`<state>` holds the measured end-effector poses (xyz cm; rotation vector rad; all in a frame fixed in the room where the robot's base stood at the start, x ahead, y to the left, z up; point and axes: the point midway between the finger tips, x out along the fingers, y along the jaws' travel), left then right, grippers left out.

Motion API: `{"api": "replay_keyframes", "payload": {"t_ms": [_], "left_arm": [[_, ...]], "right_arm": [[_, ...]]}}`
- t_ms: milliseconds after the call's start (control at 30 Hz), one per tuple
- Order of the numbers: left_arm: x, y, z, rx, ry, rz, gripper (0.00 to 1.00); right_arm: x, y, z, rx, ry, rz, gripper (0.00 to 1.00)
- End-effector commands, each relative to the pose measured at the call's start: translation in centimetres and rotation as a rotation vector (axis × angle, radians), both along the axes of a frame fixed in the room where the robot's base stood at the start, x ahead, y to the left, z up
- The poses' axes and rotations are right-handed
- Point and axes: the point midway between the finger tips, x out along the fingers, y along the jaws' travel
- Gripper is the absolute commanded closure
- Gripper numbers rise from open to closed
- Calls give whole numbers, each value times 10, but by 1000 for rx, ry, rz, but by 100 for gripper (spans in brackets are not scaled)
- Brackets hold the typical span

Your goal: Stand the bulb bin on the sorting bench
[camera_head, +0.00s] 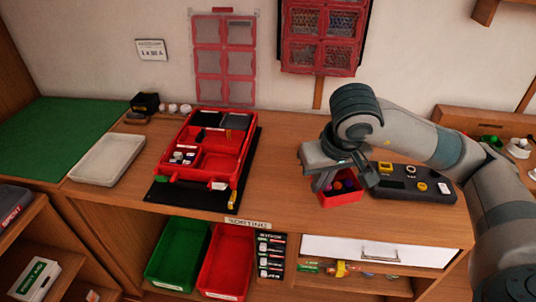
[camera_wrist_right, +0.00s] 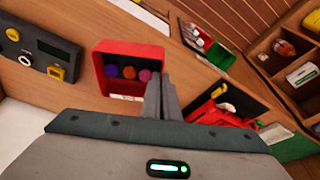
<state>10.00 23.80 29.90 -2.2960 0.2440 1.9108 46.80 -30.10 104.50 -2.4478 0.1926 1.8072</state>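The bulb bin (camera_head: 343,196) is a small open red box with purple, blue and orange balls in it. It is upright at the right part of the sorting bench (camera_head: 285,212); I cannot tell whether its base touches the top. My right gripper (camera_head: 322,183) points down at the bin's left wall and hides part of its back. In the right wrist view the bin (camera_wrist_right: 104,74) shows beside the fingers (camera_wrist_right: 163,95), which are close together with the bin's wall between them. My left gripper is out of view.
A dark console (camera_head: 412,182) lies just right of the bin. A red divided tray (camera_head: 206,178) on a black mat and a pale tray (camera_head: 107,158) are further left. The bench top between the red tray and the bin is clear. Green and red bins stand below.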

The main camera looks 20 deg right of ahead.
Motion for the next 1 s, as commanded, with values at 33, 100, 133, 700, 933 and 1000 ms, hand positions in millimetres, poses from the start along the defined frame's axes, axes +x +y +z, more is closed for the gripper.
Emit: {"api": "replay_keyframes", "payload": {"t_ms": [33,100,133,700,933,1000], "left_arm": [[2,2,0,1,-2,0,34],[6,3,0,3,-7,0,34],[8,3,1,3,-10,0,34],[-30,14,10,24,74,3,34],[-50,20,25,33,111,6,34],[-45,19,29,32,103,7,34]], "right_arm": [[0,0,0,0,0,0,100],[0,0,0,0,0,0,100],[0,0,0,0,0,0,100],[42,-10,-24,1,6,-4,100],[85,-19,-49,2,5,-4,100],[95,-22,-56,1,4,-4,100]]}}
